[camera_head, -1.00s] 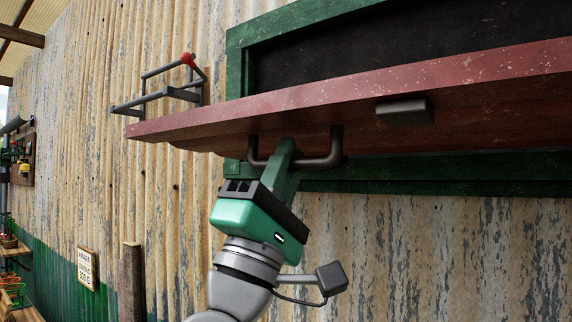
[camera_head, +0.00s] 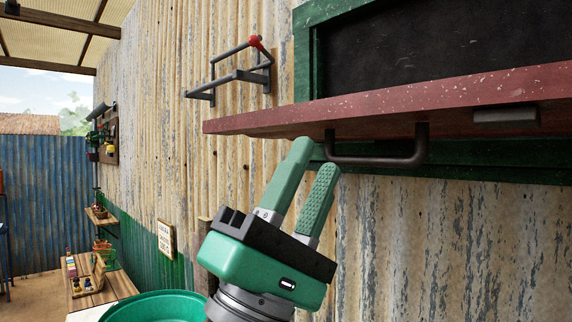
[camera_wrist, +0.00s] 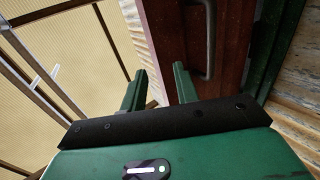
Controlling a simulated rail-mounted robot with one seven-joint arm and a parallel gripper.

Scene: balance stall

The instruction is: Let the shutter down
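The shutter (camera_head: 440,100) is a weathered red panel standing out nearly level from the wall, below a green-framed dark opening. A dark bar handle (camera_head: 378,161) hangs from its underside, and a dark block (camera_head: 505,116) sits farther right. My gripper (camera_head: 314,158) is open and empty, just left of the handle and below the shutter's edge, with its fingers pointing up. In the wrist view, the shutter (camera_wrist: 174,30) and handle (camera_wrist: 209,45) show beyond the open fingers, with the handle to the right of them. The handle is not between the fingers.
A dark metal bracket with a red knob (camera_head: 255,41) is fixed to the corrugated wall left of the shutter. A green round tub (camera_head: 155,305) stands at lower left, near a wooden table (camera_head: 105,290). A sign (camera_head: 166,238) hangs low on the wall.

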